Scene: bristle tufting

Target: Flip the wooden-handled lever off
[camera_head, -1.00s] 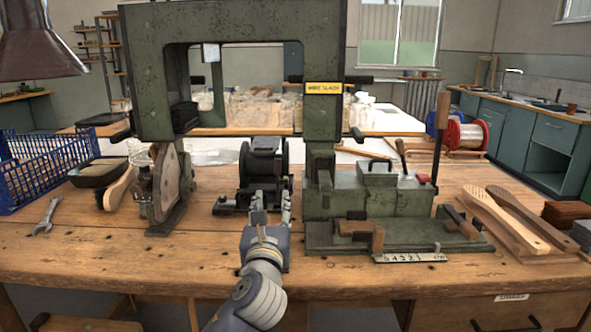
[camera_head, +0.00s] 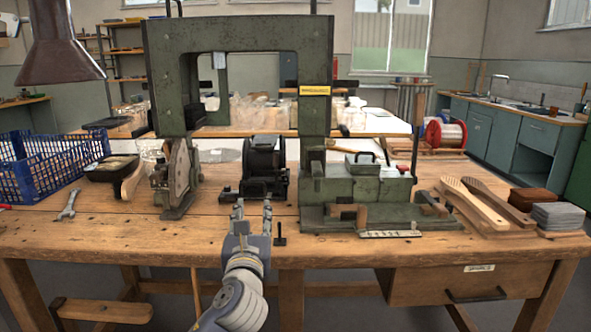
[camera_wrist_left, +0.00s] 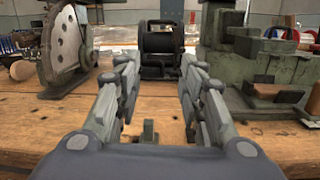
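The wooden-handled lever (camera_head: 415,150) stands nearly upright at the right end of the green machine's base (camera_head: 360,190). Its dark rod shows in the head view; its wooden grip is hard to separate from the background. My left gripper (camera_head: 253,208) is open and empty over the bench's front, well left of the lever and in front of the black reel-like unit (camera_head: 265,165). The left wrist view shows its two fingers spread (camera_wrist_left: 158,75), with the black unit (camera_wrist_left: 160,45) beyond the gap. The lever cannot be made out there. My right gripper is not in view.
A small dark post (camera_head: 280,236) stands at the bench's front edge beside my left gripper. Wooden paddles (camera_head: 475,205) and grey stacked pads (camera_head: 556,216) lie at right. A blue crate (camera_head: 45,175) and a wrench (camera_head: 68,205) are at left. The bench's front strip is mostly clear.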

